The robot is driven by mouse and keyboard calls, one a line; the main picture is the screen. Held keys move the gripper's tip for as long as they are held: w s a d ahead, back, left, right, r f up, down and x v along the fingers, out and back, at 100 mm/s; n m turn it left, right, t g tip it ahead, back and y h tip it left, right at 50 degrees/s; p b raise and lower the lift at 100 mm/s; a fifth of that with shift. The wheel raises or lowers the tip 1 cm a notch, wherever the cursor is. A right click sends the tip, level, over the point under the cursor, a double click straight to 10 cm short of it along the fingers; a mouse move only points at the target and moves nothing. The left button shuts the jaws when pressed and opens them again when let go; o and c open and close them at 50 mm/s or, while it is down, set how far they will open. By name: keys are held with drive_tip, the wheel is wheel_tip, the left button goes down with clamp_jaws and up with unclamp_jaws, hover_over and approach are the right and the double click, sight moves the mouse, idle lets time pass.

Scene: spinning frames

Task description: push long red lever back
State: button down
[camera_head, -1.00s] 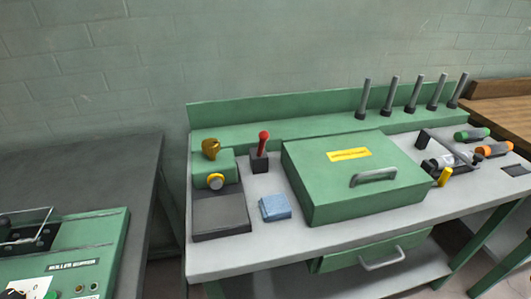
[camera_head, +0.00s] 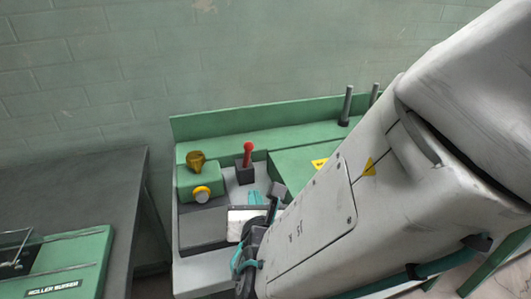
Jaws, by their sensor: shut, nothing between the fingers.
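The red lever (camera_head: 247,154) has a round knob and stands roughly upright out of a small dark box (camera_head: 245,175) on the green and grey workbench. My arm reaches in from the right and covers much of the bench. My gripper (camera_head: 256,197) shows in part, with teal fingertips just below and slightly right of the lever's box. It looks shut and holds nothing. A gap shows between the fingertips and the lever. The rest of the gripper is partly hidden by my wrist.
A green-lidded box (camera_head: 300,165) lies right, mostly behind my arm. Grey posts (camera_head: 346,106) stand at the back. A dark table (camera_head: 75,200) is on the left.

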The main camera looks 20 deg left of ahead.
drive_tip(key=shift+s+a, duration=0.15)
drive_tip(key=shift+a, duration=0.05)
approach(247, 158)
wheel_tip(247, 158, down, 4)
drive_tip(key=w, duration=0.2)
drive_tip(key=w+a+r, duration=0.1)
drive_tip(key=w, duration=0.1)
drive_tip(key=shift+w+a+r, duration=0.25)
drive_tip(key=shift+a+r, duration=0.15)
drive_tip(key=shift+w+a+r, duration=0.1)
drive_tip(key=shift+w+r, duration=0.15)
drive_tip(key=shift+w, duration=0.15)
drive_tip(key=shift+a+r, duration=0.1)
drive_tip(key=shift+r, duration=0.05)
